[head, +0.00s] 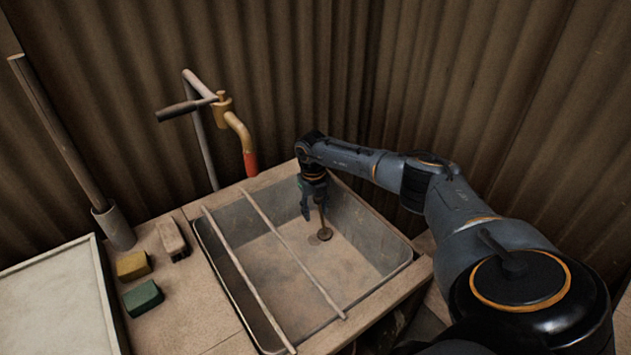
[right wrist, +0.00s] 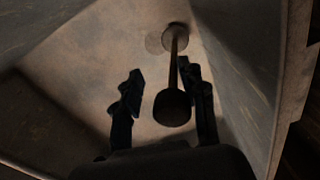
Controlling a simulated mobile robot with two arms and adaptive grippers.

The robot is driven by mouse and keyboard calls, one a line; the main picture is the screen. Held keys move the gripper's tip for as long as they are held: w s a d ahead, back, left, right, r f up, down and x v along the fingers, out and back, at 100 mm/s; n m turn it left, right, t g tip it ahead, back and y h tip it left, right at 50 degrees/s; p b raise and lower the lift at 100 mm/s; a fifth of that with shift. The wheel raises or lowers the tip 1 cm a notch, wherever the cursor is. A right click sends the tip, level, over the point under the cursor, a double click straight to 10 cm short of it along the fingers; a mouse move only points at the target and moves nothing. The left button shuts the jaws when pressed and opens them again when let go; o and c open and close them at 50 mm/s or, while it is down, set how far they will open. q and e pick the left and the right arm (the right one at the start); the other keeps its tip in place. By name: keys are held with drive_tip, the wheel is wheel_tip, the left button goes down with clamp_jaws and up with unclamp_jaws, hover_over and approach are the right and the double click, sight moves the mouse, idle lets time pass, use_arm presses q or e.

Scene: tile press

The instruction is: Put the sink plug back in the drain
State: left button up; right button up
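The sink plug (head: 324,234) stands in the far corner of the basin, a dark disc with a thin upright stem. In the right wrist view its dark rounded knob (right wrist: 172,108) is nearest the camera, with the stem and disc beyond. My right gripper (head: 314,208) reaches down into the basin over the plug. Its fingers (right wrist: 162,95) are apart, with the knob between them, closer to the right finger; I cannot tell whether it touches. A faint round mark (right wrist: 153,42) beside the disc may be the drain; it is unclear. My left gripper is not in view.
Two thin rods (head: 289,249) lie across the sink (head: 401,261). A tap with a red tip (head: 250,163) stands behind it. A brush (head: 172,237), a yellow block (head: 133,265) and a green block (head: 143,298) lie on the left counter. A corrugated wall is close behind.

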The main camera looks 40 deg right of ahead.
drive_tip(key=shift+a+r, duration=0.1)
drive_tip(key=shift+r, duration=3.85)
